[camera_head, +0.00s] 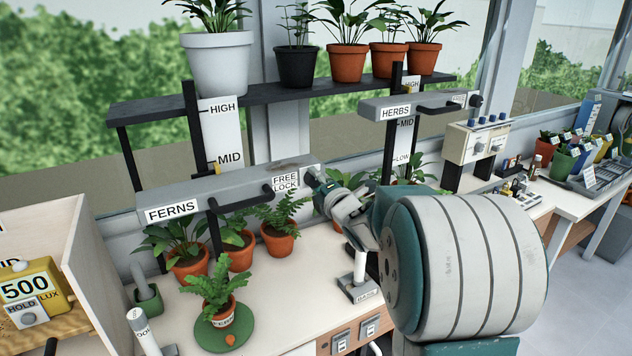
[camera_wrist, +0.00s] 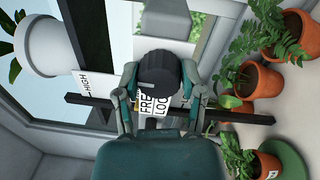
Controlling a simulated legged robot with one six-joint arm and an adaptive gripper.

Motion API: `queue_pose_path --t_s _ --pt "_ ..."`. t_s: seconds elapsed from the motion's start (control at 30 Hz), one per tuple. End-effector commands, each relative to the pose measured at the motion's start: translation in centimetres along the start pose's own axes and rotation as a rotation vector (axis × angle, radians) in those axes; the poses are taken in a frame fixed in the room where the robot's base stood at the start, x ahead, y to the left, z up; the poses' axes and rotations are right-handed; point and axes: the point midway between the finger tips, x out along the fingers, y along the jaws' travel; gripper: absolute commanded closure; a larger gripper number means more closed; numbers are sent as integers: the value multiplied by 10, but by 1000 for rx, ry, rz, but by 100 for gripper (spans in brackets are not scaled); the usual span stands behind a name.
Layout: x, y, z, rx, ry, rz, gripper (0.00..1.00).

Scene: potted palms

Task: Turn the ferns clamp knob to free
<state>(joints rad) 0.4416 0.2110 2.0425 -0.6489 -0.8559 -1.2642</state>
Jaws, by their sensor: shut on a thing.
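The grey FERNS bar (camera_head: 230,190) is level on its black post, with a yellow pointer (camera_head: 217,168) just below the MID mark. A white FREE/LOCK label (camera_head: 285,183) is at its right end. My gripper (camera_head: 318,190) is at that end, just right of the label. In the wrist view, my gripper (camera_wrist: 160,82) has its two fingers on either side of the round black clamp knob (camera_wrist: 158,70), shut on it. The label (camera_wrist: 150,105) shows partly below the knob. The knob is mostly hidden by my gripper in the head view. Its exact turn cannot be told.
Potted ferns (camera_head: 222,295) stand on the bench below the bar. A black handle (camera_head: 240,197) sticks out from the bar's front. The HERBS bar (camera_head: 415,105) is to the right, behind my arm. A dark shelf (camera_head: 150,108) with potted plants runs along the window.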

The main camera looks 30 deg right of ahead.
Motion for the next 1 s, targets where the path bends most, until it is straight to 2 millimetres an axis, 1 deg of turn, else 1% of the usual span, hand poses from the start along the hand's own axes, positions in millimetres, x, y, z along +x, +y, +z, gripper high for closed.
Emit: queue_pose_path --t_s 0.23,0.57,0.6,0.63,0.67,1.0 --pt "0 -1 -2 -31 5 -2 95" --pt "0 0 -2 -32 5 -1 95" --pt "0 0 -2 -32 5 -1 34" --pt "0 0 -2 -32 5 -1 21" --pt "0 0 -1 -32 5 -1 13" --pt "0 0 0 -30 3 0 13"
